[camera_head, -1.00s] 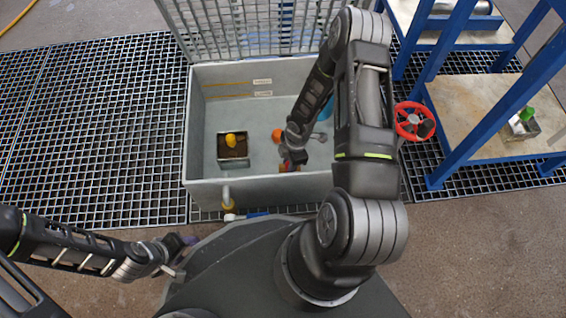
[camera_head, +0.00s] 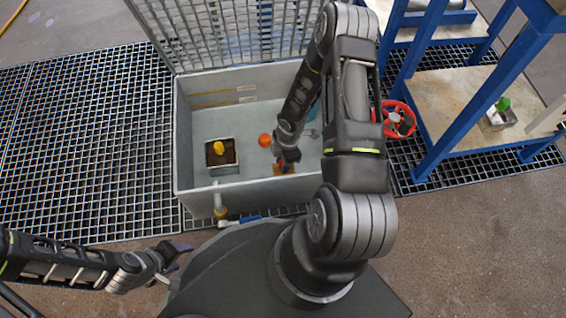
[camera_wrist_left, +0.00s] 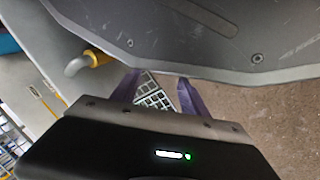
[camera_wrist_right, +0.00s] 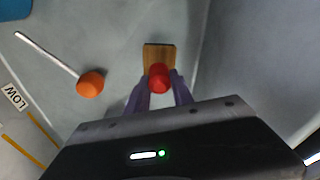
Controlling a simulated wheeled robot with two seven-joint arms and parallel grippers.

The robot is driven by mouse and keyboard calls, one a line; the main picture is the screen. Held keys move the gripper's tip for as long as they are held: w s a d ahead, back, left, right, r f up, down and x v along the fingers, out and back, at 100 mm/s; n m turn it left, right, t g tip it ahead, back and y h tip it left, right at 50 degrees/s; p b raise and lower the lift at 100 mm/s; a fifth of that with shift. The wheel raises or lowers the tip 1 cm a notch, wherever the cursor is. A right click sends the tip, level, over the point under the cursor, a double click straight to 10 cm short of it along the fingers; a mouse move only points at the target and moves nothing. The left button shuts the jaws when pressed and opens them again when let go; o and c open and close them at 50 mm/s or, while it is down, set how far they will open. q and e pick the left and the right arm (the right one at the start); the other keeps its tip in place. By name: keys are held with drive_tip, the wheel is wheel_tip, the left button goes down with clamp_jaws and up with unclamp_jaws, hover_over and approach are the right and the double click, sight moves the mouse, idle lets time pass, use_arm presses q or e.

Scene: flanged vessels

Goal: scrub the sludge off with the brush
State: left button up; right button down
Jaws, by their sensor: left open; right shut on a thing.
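My right gripper (camera_head: 287,161) is shut on the red knob (camera_wrist_right: 158,78) of a brush with a wooden block (camera_wrist_right: 158,53). The brush is inside the grey tank (camera_head: 200,187), near its front wall; I cannot tell whether it touches the floor. Its bristles are hidden under the block. I cannot make out sludge on the tank floor. A small metal box (camera_head: 224,170) at the tank's left holds brown matter and a yellow thing (camera_head: 219,147). My left gripper (camera_head: 182,255) is open and empty outside the tank; its purple fingers show in the left wrist view (camera_wrist_left: 158,92).
An orange ball (camera_head: 265,140) on a rod lies in the tank, left of the brush in the right wrist view (camera_wrist_right: 90,84). A grated lid (camera_head: 220,35) stands open behind. A red handwheel (camera_head: 396,120) and blue rack (camera_head: 440,130) are at right.

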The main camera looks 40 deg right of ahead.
use_arm(q)
wheel_tip(320, 180, up, 18)
drive_tip(key=s+d+p, duration=0.1)
drive_tip(key=s+p, duration=0.1)
drive_tip(key=p, duration=1.5)
drive_tip(key=shift+s+d+g+h, duration=0.25)
drive_tip(key=shift+s+g+h, duration=0.05)
drive_tip(key=shift+s+g, duration=0.1)
use_arm(e)
wheel_tip(320, 180, up, 22)
drive_tip(key=shift+a+f, duration=0.15)
drive_tip(key=shift+w, duration=0.2)
